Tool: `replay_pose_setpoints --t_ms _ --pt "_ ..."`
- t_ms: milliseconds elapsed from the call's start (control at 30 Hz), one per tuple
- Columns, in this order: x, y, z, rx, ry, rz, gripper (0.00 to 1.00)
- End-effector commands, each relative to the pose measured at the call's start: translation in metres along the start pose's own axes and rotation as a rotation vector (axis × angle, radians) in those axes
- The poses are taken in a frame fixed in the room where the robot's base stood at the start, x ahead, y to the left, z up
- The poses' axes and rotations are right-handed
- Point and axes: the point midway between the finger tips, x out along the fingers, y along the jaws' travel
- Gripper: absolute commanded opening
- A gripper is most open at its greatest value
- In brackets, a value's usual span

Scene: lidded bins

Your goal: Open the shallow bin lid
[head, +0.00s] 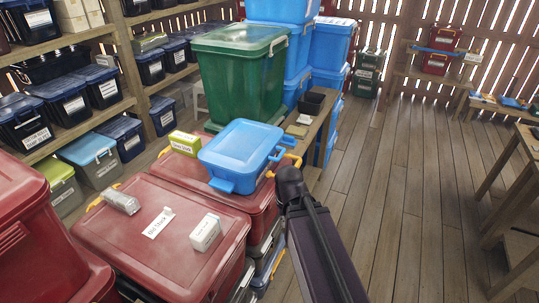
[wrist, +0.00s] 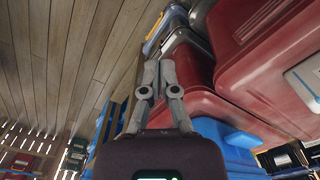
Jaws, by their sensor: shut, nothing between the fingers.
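A shallow blue bin (head: 240,150) with a closed blue lid sits on a red lidded bin near the middle of the head view. A blue handle or latch sticks out at its near edge. In the wrist view my gripper (wrist: 159,75) is shut and empty, its two grey fingers close together. A blue bin surface (wrist: 228,145) shows at lower right of the wrist view, beside the gripper; I cannot tell for sure that it is the same bin. In the head view my dark arm is just right of the shallow bin and the fingers are not visible.
Red lidded bins (head: 155,240) with small boxes on top stand in front. A green bin (head: 240,75) and stacked blue bins (head: 328,45) stand behind. Shelves with several bins line the left. The wooden floor (head: 410,190) at right is clear up to a table.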

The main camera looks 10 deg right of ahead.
Motion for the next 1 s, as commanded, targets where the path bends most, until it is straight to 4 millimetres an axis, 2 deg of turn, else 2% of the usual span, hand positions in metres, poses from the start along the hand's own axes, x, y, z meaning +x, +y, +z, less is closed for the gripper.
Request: replay_pose_setpoints --t_ms 400,433,600,633,767,1000 --pt "0.0 0.0 0.0 0.0 0.0 0.0 0.0" --pt "0.0 0.0 0.0 0.0 0.0 0.0 0.03" --pt "0.002 0.0 -0.004 0.006 -0.003 -0.015 0.54" --pt "0.002 0.0 -0.006 0.009 -0.004 -0.023 0.57" --pt "0.007 0.001 -0.02 0.034 -0.013 -0.085 0.57" --pt "0.015 0.006 -0.069 0.113 -0.037 -0.321 0.57"
